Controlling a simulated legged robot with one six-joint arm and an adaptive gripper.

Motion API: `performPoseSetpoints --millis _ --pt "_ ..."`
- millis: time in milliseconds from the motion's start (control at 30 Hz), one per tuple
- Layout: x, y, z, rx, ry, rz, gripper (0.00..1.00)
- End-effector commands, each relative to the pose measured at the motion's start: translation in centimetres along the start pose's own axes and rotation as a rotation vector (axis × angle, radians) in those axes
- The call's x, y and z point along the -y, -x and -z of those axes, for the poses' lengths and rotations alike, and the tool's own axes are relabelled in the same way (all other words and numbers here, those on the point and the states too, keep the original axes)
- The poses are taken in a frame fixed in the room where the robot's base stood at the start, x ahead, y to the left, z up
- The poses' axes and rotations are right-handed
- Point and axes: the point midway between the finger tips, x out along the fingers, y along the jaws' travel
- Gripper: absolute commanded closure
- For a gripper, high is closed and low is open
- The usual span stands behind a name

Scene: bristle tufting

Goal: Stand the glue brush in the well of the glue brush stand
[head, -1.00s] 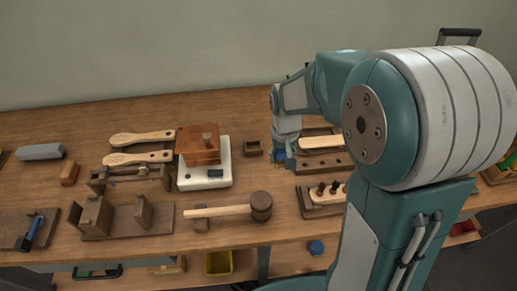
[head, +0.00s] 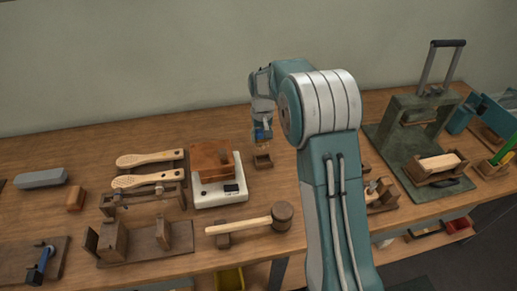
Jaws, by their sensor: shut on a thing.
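The glue brush stand looks to be the small dark wooden block with a square well (head: 263,161), right of the white scale. My gripper (head: 262,139) is just above this block, pointing down. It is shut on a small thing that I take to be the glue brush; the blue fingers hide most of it. A small pale bit shows under the fingertips, too small to make out. I cannot tell whether its lower end is in the well or above it.
Left of the stand is the white scale (head: 232,194) with a brown block (head: 210,160) on it. A wooden mallet (head: 283,217) lies in front. My arm hides the bench to the right. A green press (head: 405,145) stands at far right.

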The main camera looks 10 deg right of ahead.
Motion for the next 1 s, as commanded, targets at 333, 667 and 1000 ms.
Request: performPoseSetpoints --millis 333,667,1000 --pt "0.0 -1.2 0.9 0.001 -0.001 -0.004 0.88" --pt "0.2 -4.0 0.8 0.002 -0.001 -0.006 0.88" --pt "0.0 -4.5 0.8 0.000 -0.002 -0.004 0.88"
